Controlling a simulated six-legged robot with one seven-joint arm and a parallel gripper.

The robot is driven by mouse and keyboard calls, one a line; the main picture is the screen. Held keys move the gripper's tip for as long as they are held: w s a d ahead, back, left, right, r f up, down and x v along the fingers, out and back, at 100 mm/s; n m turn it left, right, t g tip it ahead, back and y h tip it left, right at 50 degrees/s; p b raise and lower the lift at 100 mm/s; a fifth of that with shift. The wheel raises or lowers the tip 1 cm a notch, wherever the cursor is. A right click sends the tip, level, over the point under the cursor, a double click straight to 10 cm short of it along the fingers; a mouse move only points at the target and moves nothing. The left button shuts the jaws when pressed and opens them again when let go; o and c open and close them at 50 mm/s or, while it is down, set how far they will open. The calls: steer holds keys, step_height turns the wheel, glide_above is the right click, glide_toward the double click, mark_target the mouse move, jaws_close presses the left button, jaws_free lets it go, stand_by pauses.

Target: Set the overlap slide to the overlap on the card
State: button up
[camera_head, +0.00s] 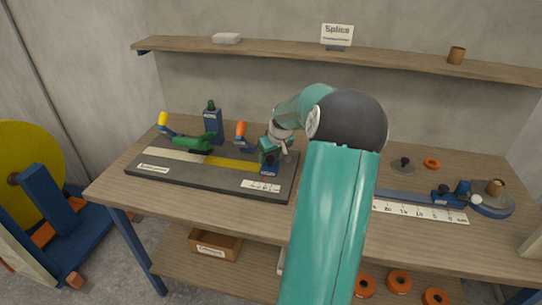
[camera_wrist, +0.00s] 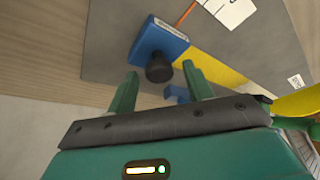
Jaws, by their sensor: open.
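The overlap slide appears to be the blue block (camera_wrist: 160,42) with a round black knob (camera_wrist: 158,68) and a thin orange pointer (camera_wrist: 186,14). In the head view the blue block (camera_head: 270,172) sits at the right end of the dark splicing plate (camera_head: 215,178), partly hidden by my gripper. My gripper (camera_wrist: 160,72) is open, its green fingers on either side of the knob; I cannot tell whether they touch it. In the head view my gripper (camera_head: 271,153) is low over the block. A white scale (camera_head: 262,186) lies in front. The card (camera_head: 337,35) stands on the shelf; its smaller print is unreadable.
A yellow strip (camera_head: 231,164) and a pale strip (camera_head: 172,155) lie along the plate. A green tool (camera_head: 194,142) and an orange-topped clamp (camera_head: 240,131) stand behind them. A long ruler (camera_head: 420,210) and a blue slide rail (camera_head: 410,196) lie at the right.

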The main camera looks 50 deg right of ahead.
jaws_close()
steer(key=shift+s+d, duration=0.2)
steer(key=shift+s, duration=0.25)
jaws_free()
steer(key=shift+r, duration=0.15)
steer(key=v, duration=1.3)
steer(key=shift+r, duration=0.3)
steer(key=shift+s+a, duration=0.1)
